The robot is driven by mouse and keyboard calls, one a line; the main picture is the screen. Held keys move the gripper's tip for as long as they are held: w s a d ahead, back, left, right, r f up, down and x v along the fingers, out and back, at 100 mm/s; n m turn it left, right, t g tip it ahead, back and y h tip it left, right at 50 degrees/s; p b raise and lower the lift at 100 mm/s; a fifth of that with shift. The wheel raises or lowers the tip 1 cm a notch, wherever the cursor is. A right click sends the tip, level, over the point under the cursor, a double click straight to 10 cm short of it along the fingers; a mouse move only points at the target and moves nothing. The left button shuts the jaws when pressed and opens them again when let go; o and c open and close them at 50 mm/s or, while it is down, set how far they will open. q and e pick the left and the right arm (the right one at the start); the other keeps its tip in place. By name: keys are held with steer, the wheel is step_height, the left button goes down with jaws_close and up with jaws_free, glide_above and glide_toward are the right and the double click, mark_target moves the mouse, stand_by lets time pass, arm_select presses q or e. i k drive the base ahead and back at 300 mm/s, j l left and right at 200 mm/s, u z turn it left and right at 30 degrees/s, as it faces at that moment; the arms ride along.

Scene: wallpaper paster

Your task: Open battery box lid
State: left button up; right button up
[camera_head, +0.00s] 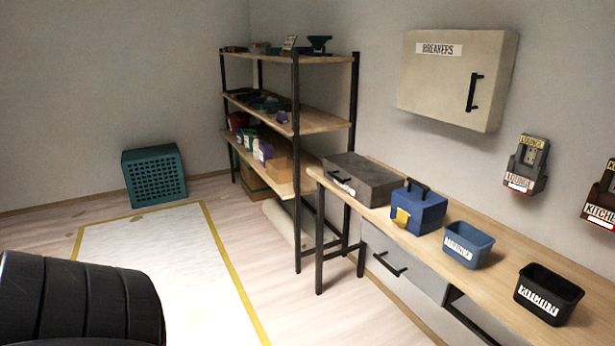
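No label in view marks a battery box, and I cannot tell which box it is. A blue box (419,211) with a dark top handle and a yellow front latch (402,217) stands on the wooden table (494,278); its lid looks shut. To its left on the same table, a dark grey box (362,180) with a front handle also looks shut. Neither of my grippers is in view.
A blue bin (467,245) and a black bin (548,294) labelled KITCHEN stand on the table. A BREAKERS cabinet (457,79) hangs above. A loaded shelf (318,122) and a teal crate (154,176) stand farther back. The yellow-edged floor mat (168,262) looks mostly clear.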

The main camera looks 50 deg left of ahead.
mark_target(372, 179)
steer(key=u, duration=1.35)
steer(key=i+j+u, duration=0.1)
steer(key=i, duration=0.25)
steer(key=i+j+u, duration=0.15)
steer(key=i+j, duration=0.15)
steer(key=i+j+u, duration=0.1)
steer(key=i, duration=0.3)
